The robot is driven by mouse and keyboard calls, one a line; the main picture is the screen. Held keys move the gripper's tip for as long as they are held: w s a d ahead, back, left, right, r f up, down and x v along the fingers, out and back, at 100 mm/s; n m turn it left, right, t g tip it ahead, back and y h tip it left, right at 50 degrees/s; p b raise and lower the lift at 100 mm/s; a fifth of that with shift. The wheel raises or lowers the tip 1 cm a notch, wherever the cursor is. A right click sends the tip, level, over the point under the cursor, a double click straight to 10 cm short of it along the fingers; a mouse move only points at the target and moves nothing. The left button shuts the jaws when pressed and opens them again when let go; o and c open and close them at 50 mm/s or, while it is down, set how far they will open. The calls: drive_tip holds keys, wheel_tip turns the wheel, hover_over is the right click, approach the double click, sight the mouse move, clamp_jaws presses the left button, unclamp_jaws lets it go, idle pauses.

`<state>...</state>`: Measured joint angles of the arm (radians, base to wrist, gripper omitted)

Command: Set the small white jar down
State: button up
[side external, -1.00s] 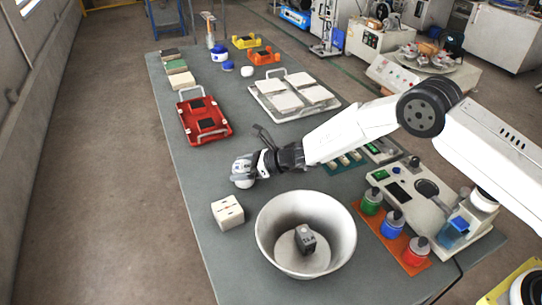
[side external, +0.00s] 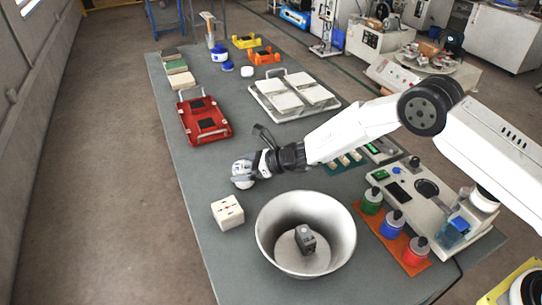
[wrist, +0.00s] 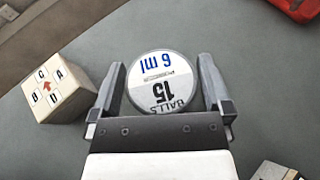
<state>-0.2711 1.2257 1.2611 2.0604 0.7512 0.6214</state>
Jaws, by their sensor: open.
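The small white jar (wrist: 162,82) has a round lid reading "15 BALLS 6 ml". In the wrist view it sits between the two fingers of my gripper (wrist: 165,90), with a narrow gap at each side. In the side view the jar (side external: 242,182) is at the fingertips of my gripper (side external: 246,170), low over the grey table (side external: 185,150). It looks to be at the tabletop, though its underside is partly hidden by the fingers.
A cream block with letters and a red arrow (wrist: 55,88) stands close beside my gripper; it also shows in the side view (side external: 227,212). A large white bowl (side external: 270,240) holding a dark block (side external: 305,240) stands in front. A red case (side external: 203,120) lies behind.

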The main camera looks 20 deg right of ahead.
drive_tip(key=v, duration=1.1)
drive_tip(key=shift+s+d+r, duration=0.15)
drive_tip(key=shift+s+d, duration=0.05)
idle(0.4)
